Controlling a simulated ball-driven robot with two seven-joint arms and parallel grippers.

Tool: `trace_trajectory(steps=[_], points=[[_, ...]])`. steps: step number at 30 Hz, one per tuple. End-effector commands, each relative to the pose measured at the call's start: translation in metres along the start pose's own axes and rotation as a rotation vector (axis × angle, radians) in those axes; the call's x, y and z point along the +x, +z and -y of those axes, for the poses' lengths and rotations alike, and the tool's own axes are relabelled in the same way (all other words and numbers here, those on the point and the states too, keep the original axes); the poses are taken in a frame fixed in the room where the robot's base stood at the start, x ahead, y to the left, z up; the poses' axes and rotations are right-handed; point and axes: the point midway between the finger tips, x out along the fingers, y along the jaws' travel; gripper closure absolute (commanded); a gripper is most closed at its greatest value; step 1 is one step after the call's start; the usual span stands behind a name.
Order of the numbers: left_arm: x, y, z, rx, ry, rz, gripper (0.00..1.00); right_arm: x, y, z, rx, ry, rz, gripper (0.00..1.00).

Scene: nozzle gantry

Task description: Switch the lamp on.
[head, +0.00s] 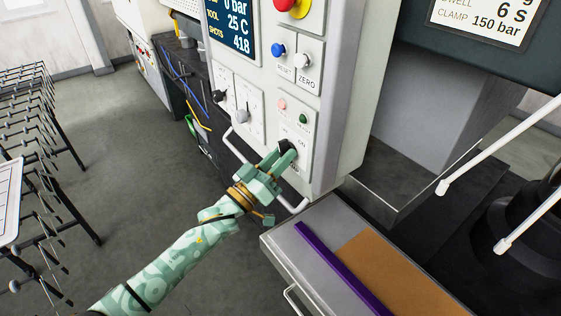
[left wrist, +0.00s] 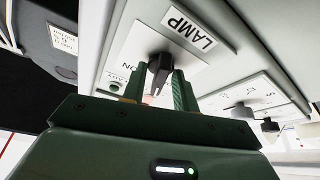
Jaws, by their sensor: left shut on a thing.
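The lamp's black rotary knob (head: 284,145) sits on a small white plate low on the control panel (head: 340,100). My left gripper (head: 283,156) reaches it from the front and is shut on it. In the left wrist view the knob (left wrist: 158,68) stands between the two green fingers (left wrist: 160,88), under a LAMP label (left wrist: 188,27). The fingers cover part of the plate, and I cannot tell which mark the knob points at. My right gripper is not in view.
Above are a red button (head: 299,5), a blue button (head: 278,50) and small pink and green ones. Two other knobs (head: 242,116) sit left. A metal handle rail runs along the panel's lower edge. A grey cabinet (head: 285,248) with a purple bar stands below right.

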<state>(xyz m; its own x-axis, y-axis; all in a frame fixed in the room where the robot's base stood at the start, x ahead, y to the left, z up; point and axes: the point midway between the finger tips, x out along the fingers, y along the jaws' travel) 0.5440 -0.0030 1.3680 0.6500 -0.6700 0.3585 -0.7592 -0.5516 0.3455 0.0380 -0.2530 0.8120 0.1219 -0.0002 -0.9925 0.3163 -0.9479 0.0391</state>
Motion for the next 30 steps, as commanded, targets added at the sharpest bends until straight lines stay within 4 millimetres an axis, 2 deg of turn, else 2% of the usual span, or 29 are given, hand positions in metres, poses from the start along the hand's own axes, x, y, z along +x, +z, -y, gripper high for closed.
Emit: trace_trajectory(steps=[3, 15, 30], points=[[-0.001, 0.003, 0.003, 0.095, 0.039, -0.001, 0.94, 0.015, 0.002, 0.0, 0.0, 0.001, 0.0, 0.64], [-0.001, 0.002, 0.005, 0.444, 0.183, -0.001, 0.94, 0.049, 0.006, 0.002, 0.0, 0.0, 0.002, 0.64], [0.001, -0.002, 0.006, 0.757, 0.313, -0.001, 0.94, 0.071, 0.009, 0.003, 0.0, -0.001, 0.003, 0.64]])
